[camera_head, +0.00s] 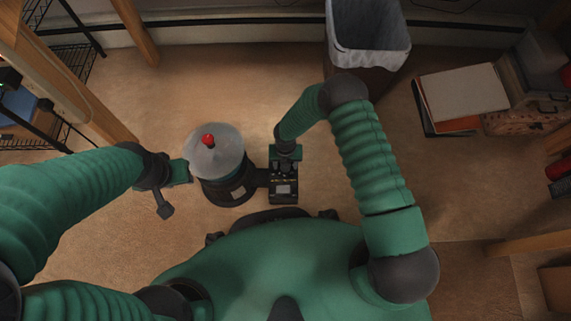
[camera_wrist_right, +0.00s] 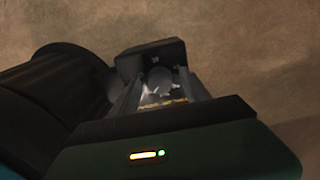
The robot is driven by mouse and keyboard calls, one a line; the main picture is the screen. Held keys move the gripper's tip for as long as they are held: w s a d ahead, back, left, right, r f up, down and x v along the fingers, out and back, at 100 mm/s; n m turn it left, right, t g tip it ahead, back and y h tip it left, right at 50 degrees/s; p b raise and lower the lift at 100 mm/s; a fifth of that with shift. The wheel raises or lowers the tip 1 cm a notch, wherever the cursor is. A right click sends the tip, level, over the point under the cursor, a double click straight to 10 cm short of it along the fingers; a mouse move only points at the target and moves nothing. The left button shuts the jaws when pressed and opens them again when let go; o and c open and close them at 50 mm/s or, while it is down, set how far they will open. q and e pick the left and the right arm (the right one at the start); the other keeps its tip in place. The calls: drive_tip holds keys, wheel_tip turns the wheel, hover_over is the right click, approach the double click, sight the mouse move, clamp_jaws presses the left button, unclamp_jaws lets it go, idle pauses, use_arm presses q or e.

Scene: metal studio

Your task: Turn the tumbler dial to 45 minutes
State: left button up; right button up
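The tumbler stands on the floor, with a clear round lid (camera_head: 215,150), a red knob (camera_head: 208,140) on top and a dark base (camera_head: 232,187). Its black control box (camera_head: 284,190) with a small pale panel is joined to its right side. My right gripper (camera_head: 286,168) points down over the box. In the right wrist view its two fingers (camera_wrist_right: 160,88) flank the round grey dial (camera_wrist_right: 159,78); whether they touch it is too dark to tell. My left gripper (camera_head: 188,168) is at the tumbler's left side, its fingertips hidden. The dial's markings are unreadable.
A lined bin (camera_head: 368,28) stands at the back. A stack of folders (camera_head: 465,95) and boxes lie at the right. Wire shelves (camera_head: 65,60) and wooden posts stand at the left. The floor behind the tumbler is clear.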

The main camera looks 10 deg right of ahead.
clamp_jaws()
